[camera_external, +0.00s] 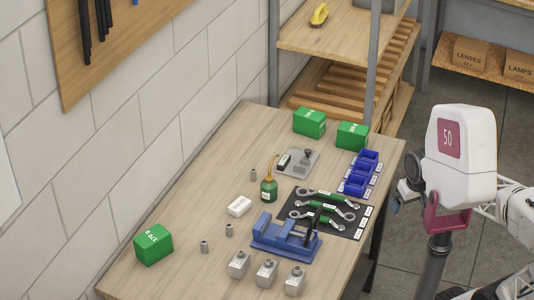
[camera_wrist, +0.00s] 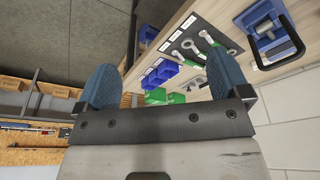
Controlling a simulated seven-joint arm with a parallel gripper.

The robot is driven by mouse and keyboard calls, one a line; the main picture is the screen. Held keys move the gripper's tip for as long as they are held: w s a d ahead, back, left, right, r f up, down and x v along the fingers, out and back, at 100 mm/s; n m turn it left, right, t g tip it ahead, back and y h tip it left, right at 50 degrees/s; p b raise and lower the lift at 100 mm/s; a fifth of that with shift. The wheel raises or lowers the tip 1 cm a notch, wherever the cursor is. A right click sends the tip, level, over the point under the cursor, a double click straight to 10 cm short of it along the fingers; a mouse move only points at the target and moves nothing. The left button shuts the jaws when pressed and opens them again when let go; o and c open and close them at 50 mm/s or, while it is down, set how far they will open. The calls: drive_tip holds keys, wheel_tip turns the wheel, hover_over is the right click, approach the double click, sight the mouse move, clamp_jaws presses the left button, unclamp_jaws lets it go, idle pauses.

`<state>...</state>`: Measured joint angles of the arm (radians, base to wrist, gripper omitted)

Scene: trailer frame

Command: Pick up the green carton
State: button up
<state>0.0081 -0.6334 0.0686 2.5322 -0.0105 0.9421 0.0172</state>
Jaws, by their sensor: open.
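Three green cartons with white lettering stand on the wooden workbench (camera_external: 190,215). One carton (camera_external: 153,244) is alone at the near left corner. Two more, a left one (camera_external: 309,122) and a right one (camera_external: 352,135), stand close together at the far end. Green shapes (camera_wrist: 155,97) beyond the blue bins in the wrist view look like the far cartons, partly hidden. My gripper (camera_wrist: 162,68) has two blue fingers spread wide apart with nothing between them. It is away from all the cartons. I cannot make out its fingers in the external view.
A blue vise (camera_external: 285,238), wrenches on a black mat (camera_external: 325,213), blue bins (camera_external: 358,178) and a green oil can (camera_external: 268,190) occupy the bench's middle and right. Small metal containers (camera_external: 267,270) line the near edge. A wall is left; shelving (camera_external: 330,45) stands behind.

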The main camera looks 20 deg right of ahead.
drive_tip(key=shift+o, duration=0.5)
drive_tip(key=shift+w, duration=0.1)
drive_tip(key=w+d+f+m+y, duration=0.1)
drive_tip(key=w+m+y, duration=0.45)
drive_tip(key=w, duration=0.95)
drive_tip(key=w+d+f+m+y, duration=0.1)
drive_tip(key=w+d+m+y, duration=0.1)
drive_tip(key=w+m, duration=0.9)
drive_tip(key=w+d+f+m+t, duration=0.2)
drive_tip(key=w+d+f+m, duration=0.1)
drive_tip(key=w, duration=0.5)
drive_tip(key=w+d+f+m+t+y, duration=0.1)
drive_tip(key=w+d+f+m, duration=0.3)
drive_tip(key=w+d, duration=0.4)
drive_tip(key=w+d+f+m+t+y, duration=0.1)
drive_tip(key=w+d+f+m+t, duration=0.2)
drive_tip(key=w, duration=0.7)
drive_tip(key=d+f+t, duration=0.1)
drive_tip(key=d+f, duration=0.1)
drive_tip(key=d, duration=0.1)
drive_tip(key=shift+w+f, duration=0.25)
drive_tip(key=shift+f, duration=0.1)
drive_tip(key=shift+d+y, duration=0.1)
drive_tip(key=shift+y, duration=0.15)
